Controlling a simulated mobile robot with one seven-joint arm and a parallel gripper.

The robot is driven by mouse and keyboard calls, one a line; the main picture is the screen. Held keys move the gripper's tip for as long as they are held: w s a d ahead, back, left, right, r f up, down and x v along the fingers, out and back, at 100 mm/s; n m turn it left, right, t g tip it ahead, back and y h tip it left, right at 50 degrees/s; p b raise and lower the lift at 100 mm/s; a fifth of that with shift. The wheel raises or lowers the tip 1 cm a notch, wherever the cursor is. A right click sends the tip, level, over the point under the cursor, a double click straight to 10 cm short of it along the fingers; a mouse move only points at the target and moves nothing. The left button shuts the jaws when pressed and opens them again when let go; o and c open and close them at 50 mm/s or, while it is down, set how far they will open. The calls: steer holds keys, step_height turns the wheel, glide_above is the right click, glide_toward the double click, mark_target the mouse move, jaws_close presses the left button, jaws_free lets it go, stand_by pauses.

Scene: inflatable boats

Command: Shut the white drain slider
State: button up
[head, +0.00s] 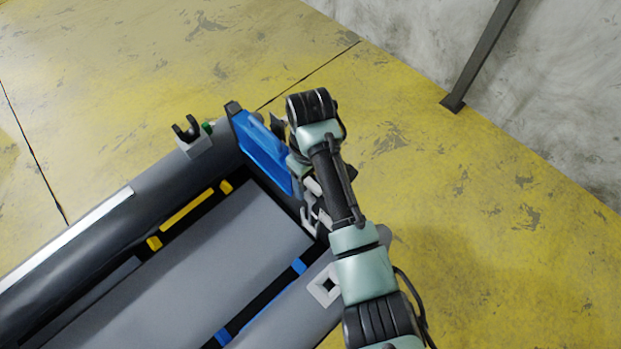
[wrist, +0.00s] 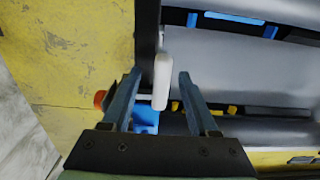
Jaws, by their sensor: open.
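The white drain slider (wrist: 161,82) shows in the wrist view as a pale upright bar beside a dark edge of the boat. My gripper (wrist: 157,76) is open, with one finger on each side of the slider. I cannot tell whether either finger touches it. In the head view my arm reaches over the boat's blue end board (head: 262,148) and hides most of the gripper. I cannot make out the slider there.
The grey inflatable boat (head: 215,235) has a flat floor, yellow and blue fittings, and a grey bracket (head: 193,142) on its far tube. An orange-red knob (wrist: 100,100) is near the left finger. Open yellow floor (head: 440,190) surrounds the boat, with a concrete wall (head: 560,80) behind.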

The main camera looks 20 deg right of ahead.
steer(key=shift+r+p, duration=3.4)
steer(key=shift+p, duration=0.05)
